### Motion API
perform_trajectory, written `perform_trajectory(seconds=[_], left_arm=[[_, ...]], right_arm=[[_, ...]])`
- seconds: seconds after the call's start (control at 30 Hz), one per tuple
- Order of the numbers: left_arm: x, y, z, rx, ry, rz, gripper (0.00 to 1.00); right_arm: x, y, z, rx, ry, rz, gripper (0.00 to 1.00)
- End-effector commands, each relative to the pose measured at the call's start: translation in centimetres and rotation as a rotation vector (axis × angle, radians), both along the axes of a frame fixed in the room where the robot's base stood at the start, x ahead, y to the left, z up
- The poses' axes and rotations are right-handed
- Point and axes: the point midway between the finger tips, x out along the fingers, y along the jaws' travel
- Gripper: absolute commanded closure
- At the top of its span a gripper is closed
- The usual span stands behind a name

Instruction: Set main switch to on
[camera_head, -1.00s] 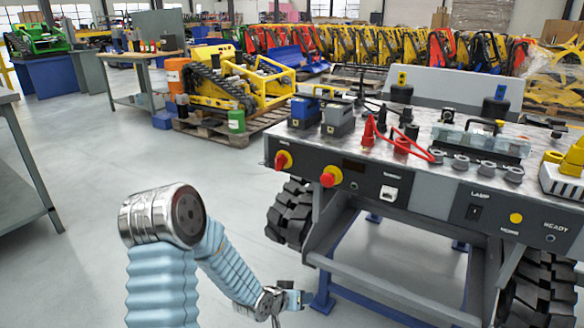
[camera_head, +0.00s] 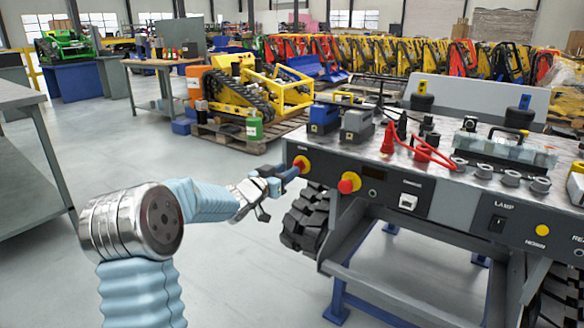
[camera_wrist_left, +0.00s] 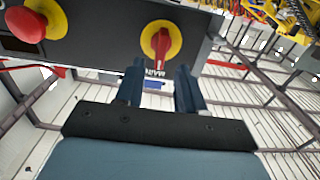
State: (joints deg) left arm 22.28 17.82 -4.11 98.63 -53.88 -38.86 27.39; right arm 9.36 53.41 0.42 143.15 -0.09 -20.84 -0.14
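The main switch (camera_head: 301,164) is a red rotary handle on a yellow disc at the left end of the carrier's front panel. In the left wrist view the main switch (camera_wrist_left: 160,42) has its red handle roughly in line with the "MAIN" label beside it. My left gripper (camera_head: 286,176) is at the panel, just in front of the switch. In the left wrist view the left gripper (camera_wrist_left: 163,80) is open, its two dark fingers apart and pointing at the switch, with nothing between them. I cannot tell whether they touch the panel. My right gripper is not in view.
A red mushroom button (camera_head: 348,183) on yellow sits right of the switch; it also shows in the left wrist view (camera_wrist_left: 28,24). Open floor lies left.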

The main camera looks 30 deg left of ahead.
Motion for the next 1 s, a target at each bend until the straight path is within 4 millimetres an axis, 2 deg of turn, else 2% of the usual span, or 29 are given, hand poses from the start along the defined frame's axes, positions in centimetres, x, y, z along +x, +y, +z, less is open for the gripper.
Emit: perform_trajectory(seconds=[0.1,0.2,0.57,0.8,1.0], left_arm=[[1.9,-0.2,0.0,-0.001,0.000,-0.002,0.62],[2.9,-0.3,0.0,-0.001,0.001,-0.001,0.62],[3.4,-0.3,0.0,-0.001,0.000,0.000,0.62],[3.3,-0.3,0.0,-0.001,0.000,0.000,0.98],[3.3,-0.3,-0.1,0.000,0.001,0.000,1.00]], right_arm=[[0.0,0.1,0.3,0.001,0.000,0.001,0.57],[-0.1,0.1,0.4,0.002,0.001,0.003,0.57],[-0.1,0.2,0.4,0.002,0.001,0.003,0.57],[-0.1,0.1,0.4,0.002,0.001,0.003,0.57],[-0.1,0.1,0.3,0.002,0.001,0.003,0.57]])
